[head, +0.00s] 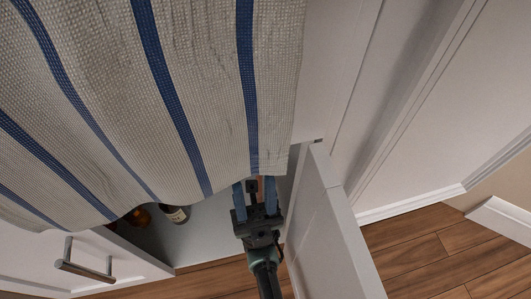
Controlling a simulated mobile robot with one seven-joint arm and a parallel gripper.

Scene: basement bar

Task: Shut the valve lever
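My gripper (256,190) reaches into the open cabinet at the lower middle of the head view. Its two blue fingers stand apart, and the striped cloth hides the ends of the tips. A small orange-brown patch shows between the fingers, and I cannot tell what it is. I cannot make out the valve lever; the cloth or my gripper may be hiding it.
A cream cloth with blue stripes (110,90) covers much of the upper left. An open white cabinet door (335,240) stands close to the right of my gripper. Bottles (177,214) lie inside at left, behind a door with a metal handle (84,268). Wooden floor (440,250) is clear at right.

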